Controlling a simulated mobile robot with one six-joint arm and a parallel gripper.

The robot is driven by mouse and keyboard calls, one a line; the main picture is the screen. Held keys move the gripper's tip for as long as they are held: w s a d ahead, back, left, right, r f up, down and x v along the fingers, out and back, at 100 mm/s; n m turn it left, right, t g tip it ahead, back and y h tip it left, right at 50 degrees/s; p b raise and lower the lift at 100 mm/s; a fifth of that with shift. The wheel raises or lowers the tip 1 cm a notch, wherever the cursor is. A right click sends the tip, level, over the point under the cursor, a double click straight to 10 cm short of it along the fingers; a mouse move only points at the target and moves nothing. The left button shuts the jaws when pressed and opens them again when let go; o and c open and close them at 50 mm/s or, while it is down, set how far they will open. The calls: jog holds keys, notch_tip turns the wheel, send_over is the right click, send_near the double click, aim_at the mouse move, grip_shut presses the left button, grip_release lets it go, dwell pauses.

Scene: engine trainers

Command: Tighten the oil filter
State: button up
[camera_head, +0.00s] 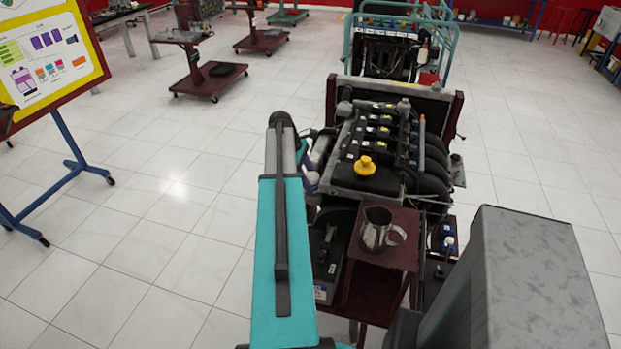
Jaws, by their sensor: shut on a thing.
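The engine trainer (375,140) stands on its wheeled frame at the centre right, with a yellow oil cap (365,165) on top. I cannot make out the oil filter; the lower left side of the engine is largely covered by my teal arm. My arm reaches up from the bottom along the engine's left side. Small grey and purple parts show between my arm and the engine, too small to tell apart. My gripper's fingertips do not show.
A metal jug (376,229) stands on a dark red shelf (362,287) at the engine's near end, beside a black battery (325,260). A poster board (45,60) stands at the left. More trainers are farther back. The tiled floor (150,240) at left is clear.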

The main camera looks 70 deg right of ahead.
jog(key=m, duration=0.2)
jog(key=m+y, duration=0.1)
jog(key=m+y+p, duration=0.1)
jog(key=m, duration=0.1)
jog(key=shift+w+d+r+m, duration=0.1)
jog(key=shift+d+m, duration=0.15)
jog(key=shift+m, duration=0.05)
jog(key=m+y, duration=0.1)
jog(key=m, duration=0.1)
jog(key=m+t, duration=0.1)
jog(key=m, duration=0.2)
jog(key=shift+y, duration=0.4)
jog(key=shift+m+t, duration=0.3)
jog(key=o, duration=0.8)
